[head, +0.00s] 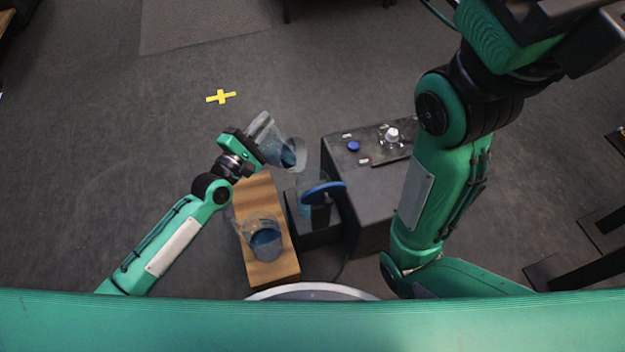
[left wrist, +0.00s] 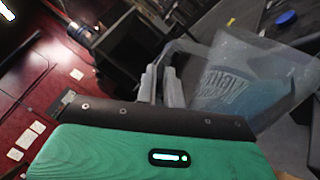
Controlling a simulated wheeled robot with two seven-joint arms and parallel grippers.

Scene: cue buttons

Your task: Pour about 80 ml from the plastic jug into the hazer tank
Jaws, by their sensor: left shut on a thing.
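My left gripper (head: 256,147) is shut on a clear plastic jug (head: 268,132) with blue liquid in it. The jug is held up and tilted, its liquid at the lower right end. In the left wrist view the jug (left wrist: 235,85), with lettering on its side, is beside the finger tips (left wrist: 165,85); its handle strip runs to them. The hazer tank (head: 309,212) is a clear vessel with a blue round lid (head: 325,190), below and right of the jug. I see no clear stream between them. My right arm is at the right, its gripper out of view.
A second clear vessel with blue liquid (head: 264,240) stands on the wooden bench (head: 272,273). A dark cabinet (head: 368,195) right of the tank carries a blue button (head: 353,146) and a white knob (head: 391,135). A yellow cross (head: 220,97) marks the open floor.

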